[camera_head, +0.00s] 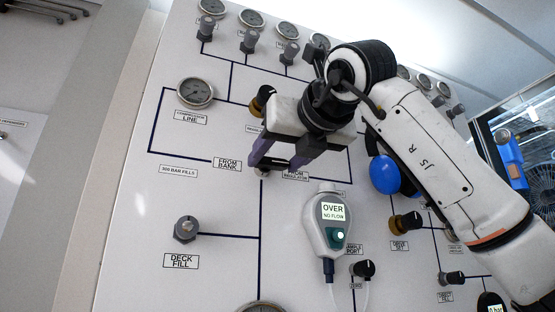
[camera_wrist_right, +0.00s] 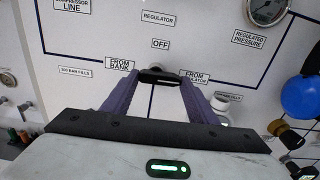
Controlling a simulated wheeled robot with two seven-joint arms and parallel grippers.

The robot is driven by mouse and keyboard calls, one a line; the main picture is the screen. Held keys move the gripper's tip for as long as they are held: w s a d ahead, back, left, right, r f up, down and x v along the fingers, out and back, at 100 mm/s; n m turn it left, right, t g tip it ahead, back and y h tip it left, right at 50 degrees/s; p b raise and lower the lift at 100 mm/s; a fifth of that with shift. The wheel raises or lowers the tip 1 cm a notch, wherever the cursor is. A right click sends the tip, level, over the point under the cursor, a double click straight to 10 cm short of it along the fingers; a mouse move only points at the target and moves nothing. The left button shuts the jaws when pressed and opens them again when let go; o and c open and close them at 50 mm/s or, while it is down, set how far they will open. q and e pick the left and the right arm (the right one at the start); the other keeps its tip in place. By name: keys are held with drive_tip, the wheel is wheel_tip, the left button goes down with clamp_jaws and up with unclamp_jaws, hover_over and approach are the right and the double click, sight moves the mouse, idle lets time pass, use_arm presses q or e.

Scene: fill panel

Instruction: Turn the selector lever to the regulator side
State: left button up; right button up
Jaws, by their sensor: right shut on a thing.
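The black selector lever (camera_wrist_right: 160,77) lies between the FROM BANK label (camera_wrist_right: 119,64) and the FROM REGULATOR label (camera_wrist_right: 195,77) in the wrist view, below the OFF label (camera_wrist_right: 161,44). It looks roughly level there; which end is its pointer I cannot tell. My right gripper (camera_wrist_right: 158,80) has its purple fingers at the two ends of the lever and is shut on it. In the head view my right gripper (camera_head: 277,162) is at the panel, its fingers and body hiding much of the lever and the OFF label. My left gripper is not in view.
The white panel (camera_head: 140,225) carries gauges and knobs. A grey-green meter (camera_head: 333,240) reading "OVER NO FLOW" is just below my gripper. A blue ball-shaped part (camera_head: 385,174) is beside my right arm.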

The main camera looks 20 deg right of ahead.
drive_tip(key=shift+f+m, duration=0.1)
drive_tip(key=shift+m, duration=0.2)
drive_tip(key=o, duration=1)
drive_tip(key=shift+o, duration=0.2)
drive_tip(key=shift+s, duration=0.1)
drive_tip(key=shift+s, duration=0.35)
drive_tip(key=s+b, duration=0.1)
drive_tip(key=s, duration=0.8)
drive_tip(key=shift+s+d+b, duration=0.15)
drive_tip(key=shift+s+b, duration=0.05)
drive_tip(key=shift+b, duration=0.1)
